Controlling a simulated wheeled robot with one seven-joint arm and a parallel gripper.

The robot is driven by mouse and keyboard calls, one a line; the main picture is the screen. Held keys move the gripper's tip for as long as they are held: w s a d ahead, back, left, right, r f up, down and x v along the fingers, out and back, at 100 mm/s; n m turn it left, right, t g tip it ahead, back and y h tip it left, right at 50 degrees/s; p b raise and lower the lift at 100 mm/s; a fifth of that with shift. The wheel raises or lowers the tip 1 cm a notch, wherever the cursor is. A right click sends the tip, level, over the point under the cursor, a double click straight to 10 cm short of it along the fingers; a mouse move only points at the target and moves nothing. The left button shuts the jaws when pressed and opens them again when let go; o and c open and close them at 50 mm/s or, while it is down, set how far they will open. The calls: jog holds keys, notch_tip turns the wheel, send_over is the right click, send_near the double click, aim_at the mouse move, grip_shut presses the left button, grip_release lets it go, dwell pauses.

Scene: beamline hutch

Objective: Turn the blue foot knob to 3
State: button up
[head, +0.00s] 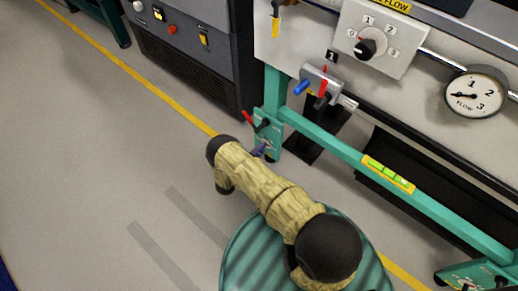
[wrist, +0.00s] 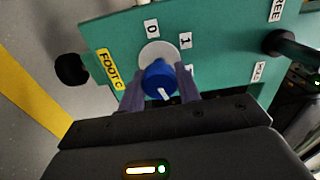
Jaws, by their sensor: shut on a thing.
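The blue foot knob (wrist: 158,79) sits on a teal panel in the wrist view, in front of a pale round disc. My gripper (wrist: 161,84) is shut on it, one finger on each side. The white mark on the knob faces the lower right of the picture. Labels 0 (wrist: 152,29) and 1 (wrist: 184,40) show above and right of it. Another label beside the right finger is partly hidden, and no 3 can be read.
A yellow FOOT C tag (wrist: 110,69) and a FREE label (wrist: 275,10) are on the panel. A red lever (head: 248,117) sticks out by the foot. A teal rail with a level (head: 388,174) runs right. A grey cabinet (head: 190,50) stands behind. Floor at left is clear.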

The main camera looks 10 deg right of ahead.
jog(key=shift+m+p, duration=0.75)
jog(key=shift+m, duration=0.85)
jog(key=shift+a, duration=0.1)
jog(key=o, duration=1)
jog(key=shift+c, duration=0.2)
jog(key=shift+a, duration=0.1)
